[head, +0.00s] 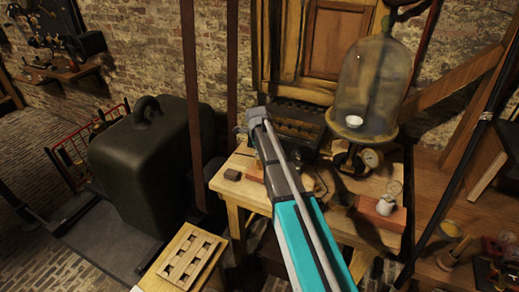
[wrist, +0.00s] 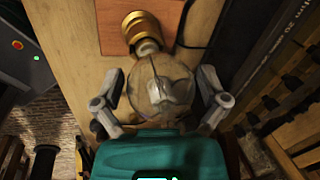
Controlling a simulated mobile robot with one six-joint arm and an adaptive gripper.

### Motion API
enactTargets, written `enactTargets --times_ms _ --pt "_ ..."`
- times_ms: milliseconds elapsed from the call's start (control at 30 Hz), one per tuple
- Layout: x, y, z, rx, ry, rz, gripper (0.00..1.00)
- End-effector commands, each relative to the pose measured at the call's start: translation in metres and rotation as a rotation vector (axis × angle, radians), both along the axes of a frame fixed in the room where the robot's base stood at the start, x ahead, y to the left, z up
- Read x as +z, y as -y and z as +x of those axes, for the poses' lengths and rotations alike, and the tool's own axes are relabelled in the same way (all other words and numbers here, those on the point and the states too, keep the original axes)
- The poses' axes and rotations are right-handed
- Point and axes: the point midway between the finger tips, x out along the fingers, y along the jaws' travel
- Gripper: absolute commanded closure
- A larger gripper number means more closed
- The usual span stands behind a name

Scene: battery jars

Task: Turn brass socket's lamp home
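In the wrist view a brass socket (wrist: 147,30) sits on a brown wooden block (wrist: 112,28). A clear glass lamp (wrist: 162,85) stands with its neck at the socket's mouth. How far it is seated I cannot tell. My gripper (wrist: 163,90) has one finger on each side of the glass bulb. A narrow gap seems to show on both sides, so it looks open around the lamp.
The wooden bench (head: 228,187) carries a large glass bell jar (head: 372,80), a round gauge (head: 371,158) and another bulb (head: 394,189) in a white socket (head: 385,206). A dark slotted box (head: 298,122) stands at the back. A dark cable runs beside the block. A dark hulking case (head: 150,155) stands left.

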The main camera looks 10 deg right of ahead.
Motion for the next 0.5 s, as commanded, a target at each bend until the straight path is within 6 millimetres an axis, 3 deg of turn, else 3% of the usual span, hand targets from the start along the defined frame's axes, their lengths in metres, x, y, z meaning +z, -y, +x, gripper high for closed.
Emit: enactTargets --times_ms 33,200,500 --pt "0.0 0.0 0.0 0.0 0.0 0.0 0.28" --pt "0.0 0.0 -0.0001 -0.001 0.0 0.0 0.59" --pt "-0.0001 -0.0003 0.0001 -0.027 -0.001 0.001 0.61"
